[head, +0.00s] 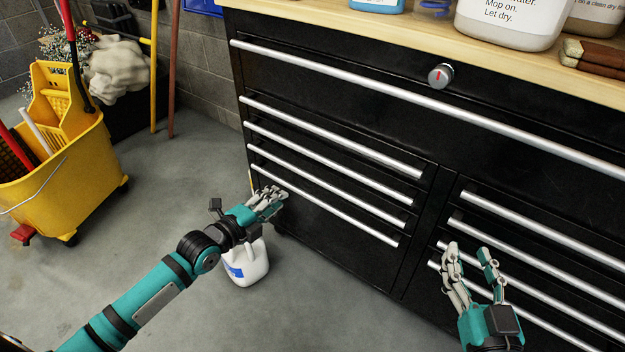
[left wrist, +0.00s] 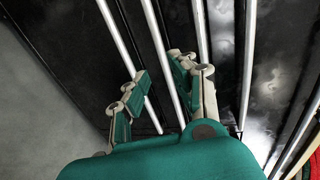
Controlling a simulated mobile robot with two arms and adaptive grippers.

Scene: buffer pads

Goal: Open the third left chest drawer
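The black chest (head: 340,255) has a left column of drawers with long silver bar handles. All of them look closed. My left gripper (head: 272,195) is at the left end of the lower handles, fingers pointing at the drawer fronts. In the left wrist view my left gripper (left wrist: 160,70) has its fingers apart, with a silver bar running between them. I cannot tell whether it touches. My right gripper (head: 468,251) is open and empty in front of the right column handles.
A white bottle (head: 248,267) stands on the floor under my left wrist. A yellow mop bucket (head: 75,165) stands at the left. The wooden top (head: 400,35) carries bottles and a brush. A wide top drawer (head: 350,60) with a lock knob spans the chest.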

